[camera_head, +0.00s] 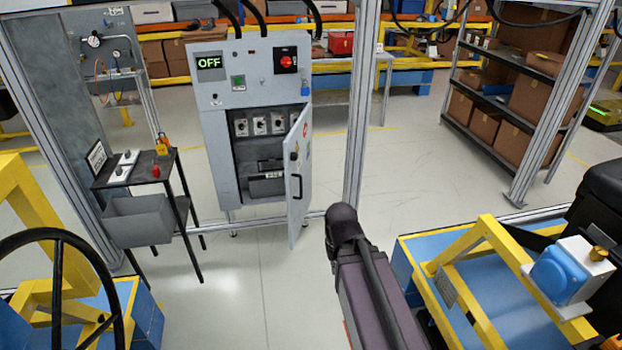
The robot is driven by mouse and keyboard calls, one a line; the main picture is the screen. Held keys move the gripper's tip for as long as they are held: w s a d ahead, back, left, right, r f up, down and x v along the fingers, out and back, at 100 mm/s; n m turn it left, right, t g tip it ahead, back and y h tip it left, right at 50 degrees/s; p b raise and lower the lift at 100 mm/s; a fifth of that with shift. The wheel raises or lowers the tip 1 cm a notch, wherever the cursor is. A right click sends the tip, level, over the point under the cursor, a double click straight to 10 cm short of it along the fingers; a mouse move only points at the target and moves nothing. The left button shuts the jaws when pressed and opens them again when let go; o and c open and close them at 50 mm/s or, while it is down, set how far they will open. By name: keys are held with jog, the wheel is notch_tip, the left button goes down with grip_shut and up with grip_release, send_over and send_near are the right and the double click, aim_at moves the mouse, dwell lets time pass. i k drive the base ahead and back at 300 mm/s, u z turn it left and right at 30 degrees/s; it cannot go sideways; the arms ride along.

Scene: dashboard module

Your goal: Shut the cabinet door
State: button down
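The grey electrical cabinet (222,130) stands at the centre left in the head view, with a display reading OFF and a red knob at its top. Its door (300,175) is hinged on the right side and stands open, swung out toward me. A black handle (296,186) is on the door. The open front shows several switches and dark parts inside. My arm (370,290) reaches up from the bottom, right of the door, and a dark rounded part of it is at its far end. My gripper's fingers cannot be made out.
A small dark table (135,175) with a grey bin (138,220) stands left of the cabinet. A metal frame post (361,100) rises right of the door. Blue and yellow fixtures (490,270) stand at the right. The floor before the cabinet is clear.

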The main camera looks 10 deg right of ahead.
aim_at(305, 177)
jog(key=i, duration=1.15)
